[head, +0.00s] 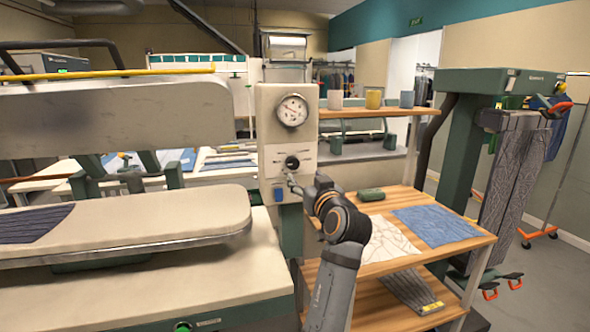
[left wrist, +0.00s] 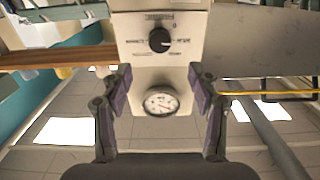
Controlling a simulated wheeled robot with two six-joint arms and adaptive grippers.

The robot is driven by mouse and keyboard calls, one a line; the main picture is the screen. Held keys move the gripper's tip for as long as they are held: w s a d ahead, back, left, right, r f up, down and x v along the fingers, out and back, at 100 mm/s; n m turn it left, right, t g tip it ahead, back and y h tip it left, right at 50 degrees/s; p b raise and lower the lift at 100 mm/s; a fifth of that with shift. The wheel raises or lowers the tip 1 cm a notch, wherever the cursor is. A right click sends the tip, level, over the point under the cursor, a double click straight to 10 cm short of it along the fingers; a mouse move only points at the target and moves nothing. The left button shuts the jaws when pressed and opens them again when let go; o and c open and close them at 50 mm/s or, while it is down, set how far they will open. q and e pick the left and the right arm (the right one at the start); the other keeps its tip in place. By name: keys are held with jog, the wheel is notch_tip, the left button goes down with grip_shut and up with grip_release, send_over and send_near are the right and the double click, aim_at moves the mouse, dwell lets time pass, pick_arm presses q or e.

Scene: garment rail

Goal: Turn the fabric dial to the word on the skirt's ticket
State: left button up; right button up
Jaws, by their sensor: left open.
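The fabric dial (head: 292,162) is a black knob on the cream control panel (head: 268,130), below a round gauge (head: 292,110). Words surround the knob, too small to read surely. In the left wrist view the panel appears upside down, and the dial (left wrist: 160,40) has a pale mark towards the right. My left gripper (head: 294,180) is open just in front of and below the dial; its fingers (left wrist: 160,82) are spread, with nothing between them. A dark striped pleated garment (head: 32,223), perhaps the skirt, lies on the pressing board (head: 130,225). I see no ticket on it. My right gripper is not in view.
A wooden shelf unit (head: 465,250) with folded cloths (head: 437,223) and a green object (head: 370,195) stands close to my left arm. The grey upper press head (head: 110,115) hangs at left. Cups (head: 373,99) stand on an upper shelf.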

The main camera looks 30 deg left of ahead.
aim_at(294, 165)
pick_arm(q)
jog(key=p+x, duration=0.2)
jog(key=x, duration=0.8)
jog(key=shift+d, duration=0.1)
jog(key=shift+w+a+f, duration=0.1)
jog(key=shift+w+a, duration=0.15)
jog(key=c, duration=1.2)
